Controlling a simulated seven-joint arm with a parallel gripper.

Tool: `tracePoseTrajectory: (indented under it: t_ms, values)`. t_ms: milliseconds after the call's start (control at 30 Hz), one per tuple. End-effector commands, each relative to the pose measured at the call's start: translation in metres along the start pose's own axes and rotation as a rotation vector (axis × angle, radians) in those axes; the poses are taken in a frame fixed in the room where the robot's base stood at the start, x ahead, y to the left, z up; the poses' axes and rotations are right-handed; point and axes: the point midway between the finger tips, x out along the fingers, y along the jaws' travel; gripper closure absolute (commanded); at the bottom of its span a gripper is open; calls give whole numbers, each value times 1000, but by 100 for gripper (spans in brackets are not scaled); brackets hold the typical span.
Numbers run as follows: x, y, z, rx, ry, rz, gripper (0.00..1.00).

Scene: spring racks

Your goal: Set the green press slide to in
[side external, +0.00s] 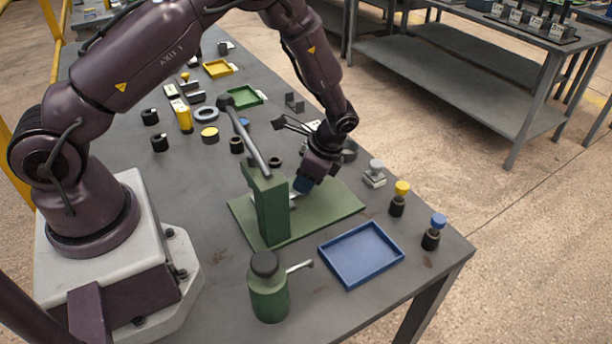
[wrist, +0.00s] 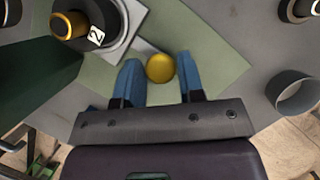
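The green press (side external: 272,208) stands on its green base plate (side external: 335,212) at the middle of the table, with its long lever raised. In the wrist view its pale slide plate (wrist: 134,22) carries a dark piece (wrist: 95,38) with a yellow top and a "2" label. A short rod runs from the plate to a round yellow knob (wrist: 160,69). My gripper (wrist: 158,62) is open, its blue fingers on either side of the knob, with narrow gaps showing. In the side view my gripper (side external: 303,187) is low beside the press column, and the slide is mostly hidden.
A blue tray (side external: 361,254) and a green bottle-shaped device (side external: 268,288) stand nearer the camera. Yellow-topped (side external: 400,198) and blue-topped (side external: 434,231) pieces stand at the right edge. Small parts and a green tray (side external: 243,97) crowd the table behind.

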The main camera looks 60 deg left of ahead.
Motion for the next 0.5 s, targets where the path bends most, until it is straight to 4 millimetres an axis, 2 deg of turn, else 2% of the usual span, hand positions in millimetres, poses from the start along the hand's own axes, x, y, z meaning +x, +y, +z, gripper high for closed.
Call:
tracePoseTrajectory:
  t_ms: [33, 133, 267, 500]
  values:
    - [0, 0, 0, 0, 0, 0, 76]
    - [0, 0, 0, 0, 0, 0, 99]
    - [0, 1, 1, 0, 0, 0, 100]
    - [7, 20, 19, 1, -1, 1, 100]
